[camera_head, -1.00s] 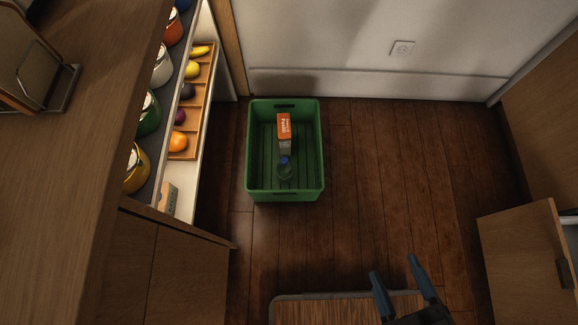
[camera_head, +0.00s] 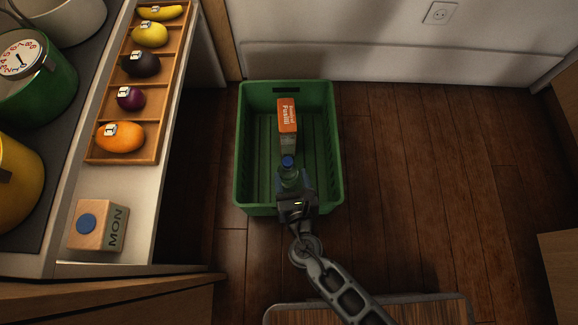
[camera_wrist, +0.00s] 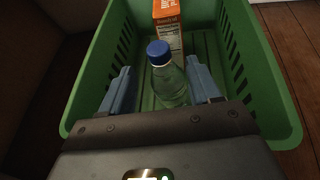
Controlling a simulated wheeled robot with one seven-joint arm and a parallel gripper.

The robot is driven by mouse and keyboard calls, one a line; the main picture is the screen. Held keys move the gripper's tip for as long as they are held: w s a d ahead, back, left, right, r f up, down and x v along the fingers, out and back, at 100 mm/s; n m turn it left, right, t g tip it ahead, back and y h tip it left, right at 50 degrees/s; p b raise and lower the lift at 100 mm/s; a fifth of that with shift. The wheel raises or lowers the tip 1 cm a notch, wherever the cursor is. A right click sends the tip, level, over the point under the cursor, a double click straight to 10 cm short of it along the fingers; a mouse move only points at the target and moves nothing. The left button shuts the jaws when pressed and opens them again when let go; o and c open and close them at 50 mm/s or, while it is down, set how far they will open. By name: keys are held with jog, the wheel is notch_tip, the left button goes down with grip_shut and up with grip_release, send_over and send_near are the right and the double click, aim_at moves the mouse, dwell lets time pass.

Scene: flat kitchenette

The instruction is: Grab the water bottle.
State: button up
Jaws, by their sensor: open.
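The water bottle (camera_head: 288,174) is clear with a blue cap and stands upright in the green crate (camera_head: 241,150), near its front wall. It also shows in the wrist view (camera_wrist: 168,82). My gripper (camera_wrist: 160,82) is open, with one blue finger on each side of the bottle and a gap visible on both sides. In the head view my gripper (camera_head: 293,190) reaches over the crate's front edge and hides the lower part of the bottle.
An orange and white carton (camera_head: 287,118) stands behind the bottle in the crate. At left a wooden tray (camera_head: 169,58) holds fruit, beside pots and a wooden block (camera_head: 100,225). The dark wooden floor (camera_head: 420,170) right of the crate is clear.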

aim_at(286, 158)
jog(key=b+x, duration=0.1)
jog(key=x, duration=0.2)
jog(key=shift+w+a+f, duration=0.1)
jog(key=shift+w+a, duration=0.05)
jog(key=shift+w, duration=0.05)
jog(key=b+x, duration=0.2)
jog(key=x, duration=0.2)
jog(key=shift+f, duration=0.15)
jog(key=shift+w+f, duration=0.1)
jog(key=shift+w, duration=0.25)
jog(key=shift+c, duration=0.3)
grip_shut()
dwell(0.5)
